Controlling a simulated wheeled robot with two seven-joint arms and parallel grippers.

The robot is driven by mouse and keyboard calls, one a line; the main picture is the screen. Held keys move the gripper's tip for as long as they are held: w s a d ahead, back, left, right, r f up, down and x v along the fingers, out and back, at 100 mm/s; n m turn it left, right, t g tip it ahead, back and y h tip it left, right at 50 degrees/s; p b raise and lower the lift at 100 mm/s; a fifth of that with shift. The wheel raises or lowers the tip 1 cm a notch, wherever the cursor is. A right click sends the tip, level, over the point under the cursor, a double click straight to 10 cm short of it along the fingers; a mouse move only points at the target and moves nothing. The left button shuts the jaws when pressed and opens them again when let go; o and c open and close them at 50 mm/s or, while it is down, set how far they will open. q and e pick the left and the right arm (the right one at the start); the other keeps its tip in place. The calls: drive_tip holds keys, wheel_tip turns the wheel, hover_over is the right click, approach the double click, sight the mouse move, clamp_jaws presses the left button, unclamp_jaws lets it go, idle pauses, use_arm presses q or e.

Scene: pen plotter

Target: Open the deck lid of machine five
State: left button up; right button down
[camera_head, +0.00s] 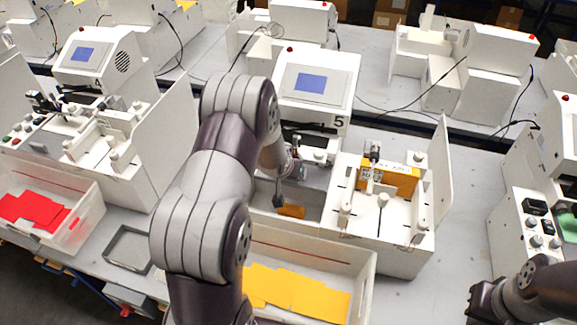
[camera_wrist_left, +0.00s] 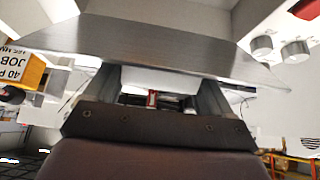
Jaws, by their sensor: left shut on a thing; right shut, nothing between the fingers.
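Machine five (camera_head: 318,92) stands at the centre of the head view, with a blue screen and a "5" on its white housing. My left arm reaches over its left side and hides much of it. My left gripper (camera_wrist_left: 155,95) is shut in the left wrist view on a grey metal plate (camera_wrist_left: 150,45), which looks like the deck lid; the arm mostly covers this spot in the head view. A grey deck area (camera_head: 312,202) with a small orange piece (camera_head: 291,211) shows beside the arm. My right gripper (camera_head: 478,298) is shut and empty at the lower right, apart from the machine.
An orange labelled box (camera_head: 392,180) sits on the machine's right deck, near an upright white panel (camera_head: 442,178). A bin (camera_head: 362,270) of yellow sheets stands in front, and a bin (camera_head: 88,225) of red sheets at left. Bare table lies right of the machine.

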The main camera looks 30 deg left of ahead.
use_arm(q)
drive_tip(key=shift+w+a+r, duration=0.1)
drive_tip(key=shift+w+r, duration=0.3)
drive_tip(key=shift+w, duration=0.3)
drive_tip(key=o, duration=1.2)
drive_tip(key=shift+o, duration=0.7)
drive_tip(key=shift+w+f, duration=0.1)
drive_tip(key=shift+f, duration=0.05)
drive_tip(key=v, duration=0.5)
drive_tip(key=a+p+v, duration=0.1)
drive_tip(key=v, duration=0.6)
drive_tip(key=shift+s+d+r, duration=0.2)
drive_tip(key=shift+s+d, duration=0.1)
drive_tip(key=shift+d, duration=0.2)
